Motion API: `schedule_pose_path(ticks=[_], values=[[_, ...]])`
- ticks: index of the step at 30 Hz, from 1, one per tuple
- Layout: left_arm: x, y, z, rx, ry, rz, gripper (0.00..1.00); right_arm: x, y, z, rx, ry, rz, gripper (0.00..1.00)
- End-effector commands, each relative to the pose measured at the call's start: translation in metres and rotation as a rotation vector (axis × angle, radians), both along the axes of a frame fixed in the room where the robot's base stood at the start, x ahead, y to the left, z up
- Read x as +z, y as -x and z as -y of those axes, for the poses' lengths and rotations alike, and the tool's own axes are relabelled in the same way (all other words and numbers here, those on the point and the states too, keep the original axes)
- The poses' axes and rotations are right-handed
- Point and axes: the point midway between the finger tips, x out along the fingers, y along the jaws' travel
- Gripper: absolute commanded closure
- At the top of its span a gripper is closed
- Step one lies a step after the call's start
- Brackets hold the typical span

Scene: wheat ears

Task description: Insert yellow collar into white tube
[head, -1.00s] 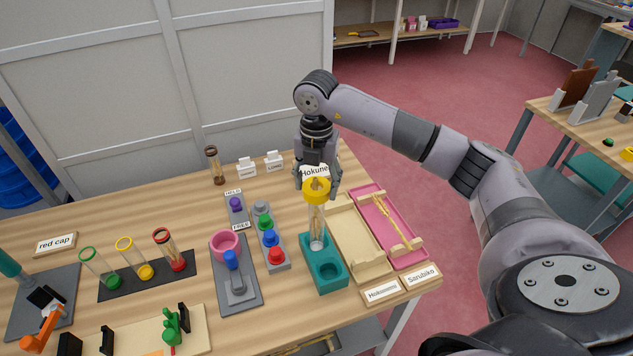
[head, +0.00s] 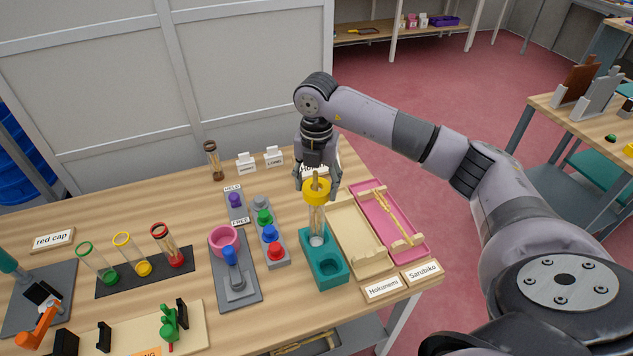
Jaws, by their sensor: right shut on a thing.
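The yellow collar (head: 316,190) is upright at the top of a clear tube (head: 316,221) with a white foot (head: 317,240). The tube stands in the teal two-hole holder (head: 325,281); the holder's front hole is empty. A brownish stalk (head: 316,180) shows in the collar's opening, and something straw-coloured shows inside the tube. My right gripper (head: 319,187) points down at the collar, its fingers on either side, and appears shut on it. The contact is partly hidden. Whether the collar is seated in the tube I cannot tell. My left gripper is out of view.
A beige tray (head: 353,232) and a pink tray (head: 412,249) with a wheat ear lie close on the right. Grey blocks with coloured knobs (head: 270,234) and a pink ring (head: 223,239) stand left. Three colour-capped tubes are farther left.

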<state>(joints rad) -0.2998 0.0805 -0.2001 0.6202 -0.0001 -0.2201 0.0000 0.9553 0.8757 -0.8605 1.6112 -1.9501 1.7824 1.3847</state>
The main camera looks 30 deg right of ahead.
Motion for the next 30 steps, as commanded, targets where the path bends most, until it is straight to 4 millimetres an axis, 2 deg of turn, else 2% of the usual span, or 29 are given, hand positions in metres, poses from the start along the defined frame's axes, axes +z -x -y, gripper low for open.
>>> schedule_pose_path(ticks=[6,7,17,26,30], values=[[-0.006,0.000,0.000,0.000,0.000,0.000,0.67,-0.008,0.000,0.000,0.000,0.001,-0.001,0.57],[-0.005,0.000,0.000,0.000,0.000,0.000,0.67,-0.007,0.000,0.000,0.000,0.001,-0.001,0.42],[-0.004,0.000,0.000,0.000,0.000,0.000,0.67,-0.006,0.000,0.000,0.000,0.000,0.000,0.20],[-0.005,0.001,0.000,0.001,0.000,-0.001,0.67,-0.006,0.000,0.000,0.000,0.000,0.000,0.20],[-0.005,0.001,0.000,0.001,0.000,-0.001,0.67,0.005,-0.001,0.000,0.000,0.000,0.003,0.20]])
